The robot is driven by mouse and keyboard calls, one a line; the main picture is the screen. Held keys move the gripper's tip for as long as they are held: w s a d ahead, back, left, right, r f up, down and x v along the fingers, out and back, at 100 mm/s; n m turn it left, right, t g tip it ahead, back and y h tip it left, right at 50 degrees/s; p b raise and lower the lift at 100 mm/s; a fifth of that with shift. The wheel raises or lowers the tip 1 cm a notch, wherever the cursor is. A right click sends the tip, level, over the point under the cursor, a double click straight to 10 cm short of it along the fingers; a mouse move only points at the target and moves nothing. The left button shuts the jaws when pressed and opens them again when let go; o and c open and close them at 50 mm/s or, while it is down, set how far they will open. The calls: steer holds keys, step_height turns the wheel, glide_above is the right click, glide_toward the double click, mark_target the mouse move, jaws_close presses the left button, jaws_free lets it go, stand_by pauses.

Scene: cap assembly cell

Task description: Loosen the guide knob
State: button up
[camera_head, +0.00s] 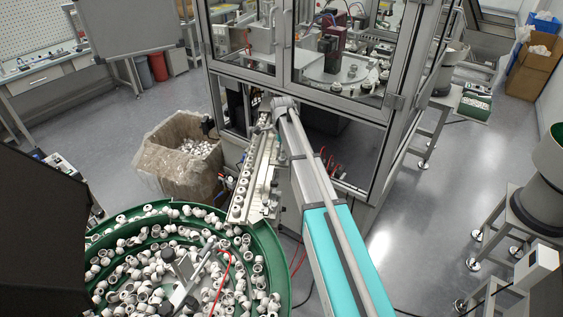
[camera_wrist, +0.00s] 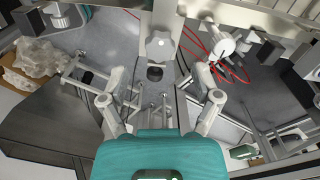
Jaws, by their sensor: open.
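My gripper (camera_wrist: 160,98) is open in the wrist view, its two grey fingers spread wide to left and right with nothing between the tips.
A green bowl feeder (camera_head: 278,250) full of white caps stands at the lower left. A lined box of caps (camera_head: 152,158) stands left of the track. The glazed machine frame (camera_head: 388,140) is close beyond my arm. Red tubes (camera_wrist: 196,50) run close by the right finger.

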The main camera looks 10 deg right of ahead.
mark_target(282, 160)
steer(key=shift+f+b, duration=1.6)
steer(key=shift+f, duration=0.25)
steer(key=shift+c, duration=0.2)
jaws_close()
steer(key=shift+n, duration=0.4)
steer(key=n, duration=0.3)
steer(key=shift+n, duration=1.9)
